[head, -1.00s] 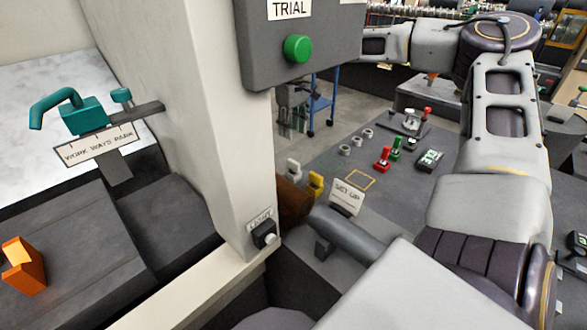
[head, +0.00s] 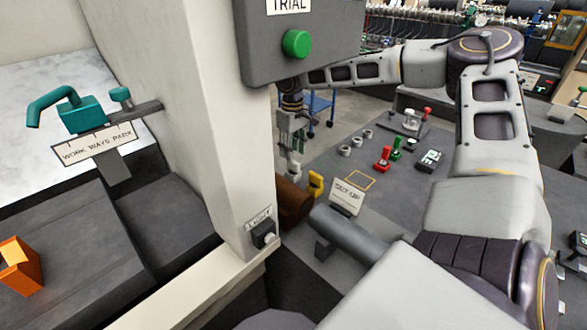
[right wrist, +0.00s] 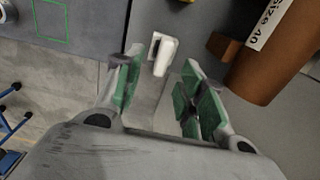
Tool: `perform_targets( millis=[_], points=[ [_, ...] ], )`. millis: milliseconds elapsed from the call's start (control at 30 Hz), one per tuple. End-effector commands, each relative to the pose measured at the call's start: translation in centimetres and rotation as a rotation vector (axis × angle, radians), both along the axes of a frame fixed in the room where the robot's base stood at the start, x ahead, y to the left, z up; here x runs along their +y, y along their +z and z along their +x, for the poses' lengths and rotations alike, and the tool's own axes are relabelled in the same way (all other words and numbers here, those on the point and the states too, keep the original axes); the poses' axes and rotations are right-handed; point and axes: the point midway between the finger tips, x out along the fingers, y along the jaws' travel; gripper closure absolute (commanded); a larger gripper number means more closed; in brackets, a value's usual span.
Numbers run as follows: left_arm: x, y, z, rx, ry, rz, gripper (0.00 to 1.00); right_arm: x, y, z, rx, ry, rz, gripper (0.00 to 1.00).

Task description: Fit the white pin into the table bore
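The white pin (right wrist: 163,54) stands on the dark grey table (right wrist: 215,20). In the right wrist view it lies ahead, between the lines of my right gripper's fingertips (right wrist: 164,62), with bare space on both sides. That gripper is open, with green pads, and holds nothing. In the head view the right gripper (head: 294,150) points down beside the cream column, and the pin (head: 294,168) shows just below its fingers. Whether the fingertips reach around the pin is unclear. I cannot make out the table bore. My left gripper is not in view.
A brown cylinder (right wrist: 275,58) lies close to the pin, and a yellow piece (head: 315,184) stands nearby. The cream column (head: 185,120) and grey TRIAL box (head: 335,45) are close to the right gripper. Red and green pieces (head: 383,158) stand farther right.

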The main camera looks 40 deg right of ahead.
Motion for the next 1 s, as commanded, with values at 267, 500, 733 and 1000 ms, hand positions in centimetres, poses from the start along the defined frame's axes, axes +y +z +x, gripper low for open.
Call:
perform_targets(
  millis=[267,500,733,1000],
  points=[
    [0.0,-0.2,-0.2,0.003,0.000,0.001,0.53,0.1,-1.1,-0.3,0.002,-0.001,0.001,0.61],
    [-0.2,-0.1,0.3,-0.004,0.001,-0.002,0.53,0.2,-3.8,-0.7,0.002,0.000,0.001,0.61],
    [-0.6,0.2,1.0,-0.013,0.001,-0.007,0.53,0.2,-5.2,-0.7,0.000,0.000,0.000,0.61],
    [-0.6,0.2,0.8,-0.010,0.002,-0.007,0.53,0.2,-5.2,-0.7,0.000,0.000,0.000,0.61]
  ],
)
